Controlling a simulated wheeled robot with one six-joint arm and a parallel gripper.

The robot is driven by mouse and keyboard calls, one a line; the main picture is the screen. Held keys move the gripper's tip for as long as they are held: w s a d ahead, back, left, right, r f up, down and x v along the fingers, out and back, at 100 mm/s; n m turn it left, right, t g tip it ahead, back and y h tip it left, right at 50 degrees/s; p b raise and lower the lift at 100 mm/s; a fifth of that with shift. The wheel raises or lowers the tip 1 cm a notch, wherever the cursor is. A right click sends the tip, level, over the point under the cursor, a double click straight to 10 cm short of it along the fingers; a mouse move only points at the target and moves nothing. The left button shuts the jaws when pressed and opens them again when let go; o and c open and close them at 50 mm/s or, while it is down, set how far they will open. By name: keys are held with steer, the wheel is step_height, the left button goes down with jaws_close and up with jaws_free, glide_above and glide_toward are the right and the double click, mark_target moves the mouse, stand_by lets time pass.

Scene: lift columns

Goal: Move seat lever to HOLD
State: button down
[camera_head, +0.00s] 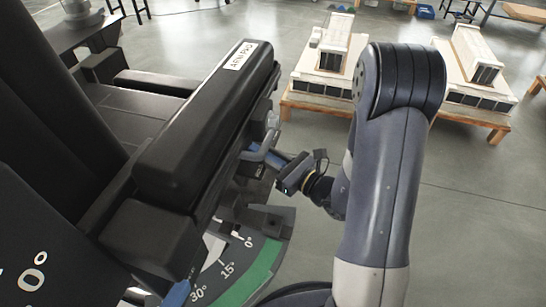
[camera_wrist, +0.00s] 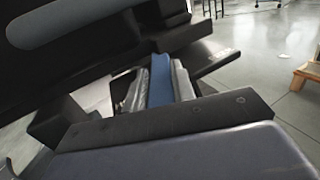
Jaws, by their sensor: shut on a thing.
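The seat lever shows as a blue bar (camera_wrist: 160,80) in the wrist view, between the two grey fingers of my gripper (camera_wrist: 159,92). The fingers are shut on it. In the head view my gripper (camera_head: 268,154) reaches in from the right to the lever, just beside the black armrest (camera_head: 210,120). Only a little blue shows there, and the armrest and fingers hide much of the lever. No HOLD mark can be read in either view.
Below the armrest is an angle scale (camera_head: 262,268) with a green band, marked 0°, 15° and 30°. The black seat (camera_head: 40,130) fills the left. Wooden pallets with white boxes (camera_head: 330,55) stand behind.

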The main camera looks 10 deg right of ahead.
steer(key=c, duration=1.2)
jaws_free()
steer(key=shift+s, duration=0.1)
steer(key=v, duration=1)
steer(key=shift+s+d, duration=0.2)
steer(key=shift+s, duration=0.05)
steer(key=shift+x, duration=5.45)
steer(key=shift+d, duration=0.1)
